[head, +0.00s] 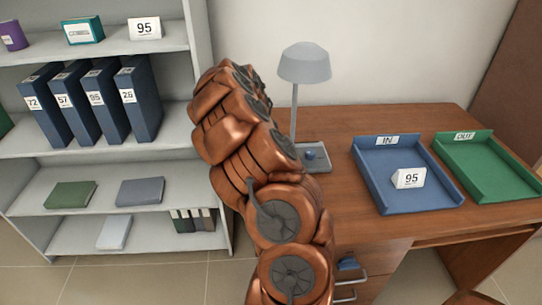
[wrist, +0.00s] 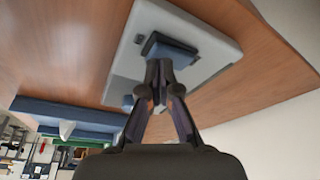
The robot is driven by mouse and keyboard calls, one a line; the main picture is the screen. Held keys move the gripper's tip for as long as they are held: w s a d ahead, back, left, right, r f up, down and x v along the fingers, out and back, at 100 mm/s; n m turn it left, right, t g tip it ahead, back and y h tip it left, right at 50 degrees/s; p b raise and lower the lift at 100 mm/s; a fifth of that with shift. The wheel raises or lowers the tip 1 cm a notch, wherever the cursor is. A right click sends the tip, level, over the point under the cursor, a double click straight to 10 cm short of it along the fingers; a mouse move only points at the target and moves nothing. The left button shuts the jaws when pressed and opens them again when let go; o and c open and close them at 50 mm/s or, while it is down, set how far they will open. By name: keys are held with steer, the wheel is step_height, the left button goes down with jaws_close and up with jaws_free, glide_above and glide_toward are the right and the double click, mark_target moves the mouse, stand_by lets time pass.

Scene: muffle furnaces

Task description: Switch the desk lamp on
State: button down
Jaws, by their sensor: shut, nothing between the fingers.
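The desk lamp (head: 304,64) stands at the left back of the desk, with a grey shade and a thin post. Its shade shows no glow. Its flat grey base (head: 319,165) carries a small blue knob (head: 310,154); my arm covers part of the base's left side. In the head view my arm hides the gripper.
On the desk (head: 345,220), right of the lamp, are a blue IN tray (head: 385,202) holding a 95 card (head: 408,178) and a green OUT tray (head: 490,188). A grey shelf unit (head: 90,150) with binders stands left. The wall is close behind the lamp.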

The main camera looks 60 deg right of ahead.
steer(key=shift+f, duration=0.45)
stand_by(0.3)
step_height(320, 180, up, 12)
steer(key=p, duration=0.3)
stand_by(1.3)
stand_by(0.5)
